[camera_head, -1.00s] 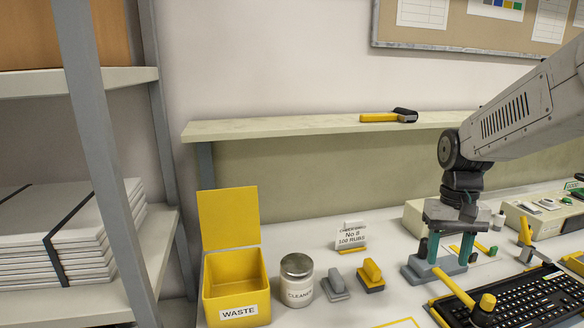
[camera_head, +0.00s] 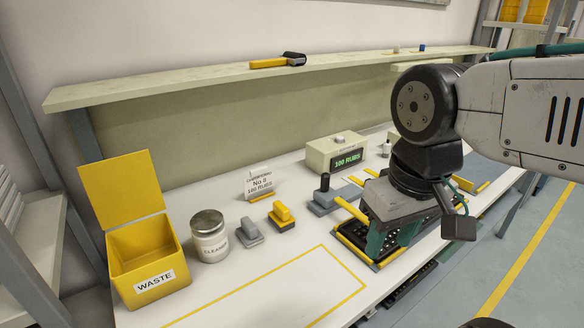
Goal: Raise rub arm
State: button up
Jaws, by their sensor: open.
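A yellow bar (camera_head: 350,209), which looks like the rub arm, slants from a grey base (camera_head: 321,207) with a black upright knob (camera_head: 325,182). It runs towards the keyboard (camera_head: 354,240), and its far end is hidden behind my gripper. The black keyboard sits in a yellow-edged frame, largely covered by my gripper. My gripper (camera_head: 392,242) points down over the keyboard with its teal fingers apart. I cannot tell whether the fingers touch the bar or straddle its end.
A display box (camera_head: 322,156) reads "100 RUBS". A yellow waste bin (camera_head: 150,262), a cleaner jar (camera_head: 209,238), a grey block (camera_head: 249,233), a yellow-topped block (camera_head: 282,215) and a sign (camera_head: 259,186) stand left. The yellow-outlined front area (camera_head: 265,290) is clear. A shelf (camera_head: 200,85) runs behind.

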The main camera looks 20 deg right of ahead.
aim_at(363, 218)
jog(key=u, duration=0.05)
jog(key=k, duration=1.05)
jog(key=z, duration=0.75)
jog(key=i, duration=1.25)
jog(key=u, duration=0.65)
